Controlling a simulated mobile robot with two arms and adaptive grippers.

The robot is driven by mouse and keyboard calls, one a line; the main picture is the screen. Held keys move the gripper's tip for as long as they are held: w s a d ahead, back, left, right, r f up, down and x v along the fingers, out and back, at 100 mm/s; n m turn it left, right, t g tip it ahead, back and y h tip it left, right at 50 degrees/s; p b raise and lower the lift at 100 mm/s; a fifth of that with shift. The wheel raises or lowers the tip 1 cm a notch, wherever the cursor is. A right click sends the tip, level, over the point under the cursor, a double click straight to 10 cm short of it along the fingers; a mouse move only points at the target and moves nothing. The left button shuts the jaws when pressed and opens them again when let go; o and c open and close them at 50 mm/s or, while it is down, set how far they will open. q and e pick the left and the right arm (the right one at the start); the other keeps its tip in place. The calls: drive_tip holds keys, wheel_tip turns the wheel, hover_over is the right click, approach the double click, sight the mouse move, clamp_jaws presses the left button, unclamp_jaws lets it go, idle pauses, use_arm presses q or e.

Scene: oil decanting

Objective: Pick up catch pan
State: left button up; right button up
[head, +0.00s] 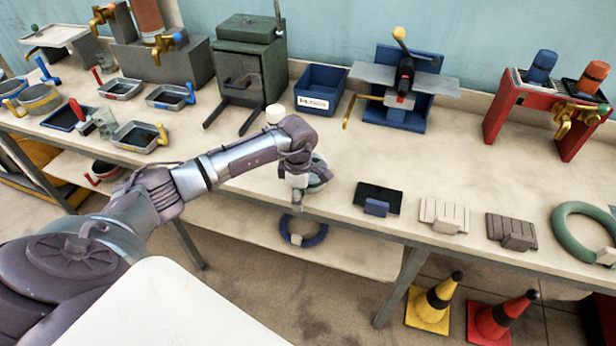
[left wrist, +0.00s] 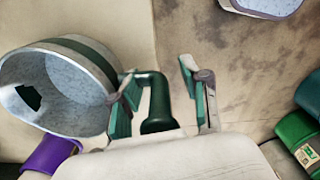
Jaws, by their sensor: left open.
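In the left wrist view a grey, pan-like vessel (left wrist: 62,85) with a green band and a green handle (left wrist: 157,100) lies at the left, its open mouth showing a dark patch inside. I cannot tell for sure that it is the catch pan. My left gripper (left wrist: 160,98) is open, with the handle between its two fingers. In the head view the left gripper (head: 298,190) is over the front edge of the bench, and a rounded vessel (head: 319,178) shows partly behind it. My right gripper is not in view.
Several shallow metal pans (head: 135,136) stand on the bench's left. A dark green box (head: 250,60), a blue bin (head: 320,88) and a red stand (head: 545,100) are at the back. Flat blocks (head: 444,214) and a green ring (head: 562,225) lie to the right. The bench's middle is clear.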

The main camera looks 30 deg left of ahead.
use_arm(q)
clamp_jaws()
drive_tip(key=shift+r, duration=0.2)
